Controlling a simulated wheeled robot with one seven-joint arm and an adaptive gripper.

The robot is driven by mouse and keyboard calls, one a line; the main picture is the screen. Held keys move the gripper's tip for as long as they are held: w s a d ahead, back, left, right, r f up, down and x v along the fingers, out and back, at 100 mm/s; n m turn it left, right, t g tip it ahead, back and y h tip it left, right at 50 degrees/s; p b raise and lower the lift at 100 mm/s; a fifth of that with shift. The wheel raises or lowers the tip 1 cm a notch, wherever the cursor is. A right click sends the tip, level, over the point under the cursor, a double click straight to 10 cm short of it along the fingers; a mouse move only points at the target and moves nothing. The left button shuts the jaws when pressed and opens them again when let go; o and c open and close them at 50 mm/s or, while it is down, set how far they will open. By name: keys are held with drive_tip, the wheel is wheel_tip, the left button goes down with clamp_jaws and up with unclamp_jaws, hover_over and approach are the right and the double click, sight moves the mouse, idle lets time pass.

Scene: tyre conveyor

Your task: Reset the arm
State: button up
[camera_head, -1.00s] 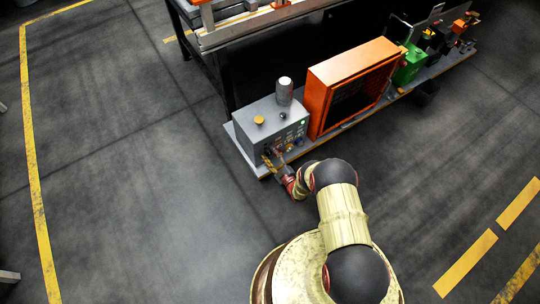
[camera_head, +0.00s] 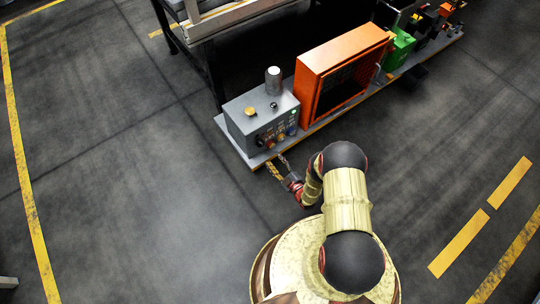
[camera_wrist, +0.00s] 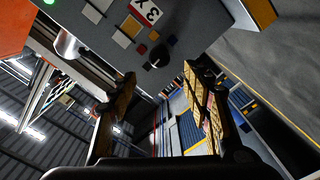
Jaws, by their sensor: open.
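My gripper (camera_head: 279,166) is at the end of my bent arm, low in front of the grey control box (camera_head: 262,121). It is open and empty, with a gap between it and the box. In the wrist view the two fingers of my gripper (camera_wrist: 165,92) stand apart, and the front panel of the control box (camera_wrist: 150,35) shows beyond them at the top, with a dark knob and several small buttons. A yellow button (camera_head: 250,112) and a grey cylinder (camera_head: 273,80) are on top of the box.
An orange open-fronted box (camera_head: 342,78) stands right of the control box on the same long base (camera_head: 232,138). A green box (camera_head: 398,48) and other equipment stand farther along. A conveyor frame (camera_head: 190,28) is behind. The floor left and right is clear, with yellow lines.

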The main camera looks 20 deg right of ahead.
drive_tip(key=shift+s+d, duration=0.15)
drive_tip(key=shift+s, duration=0.2)
idle(0.4)
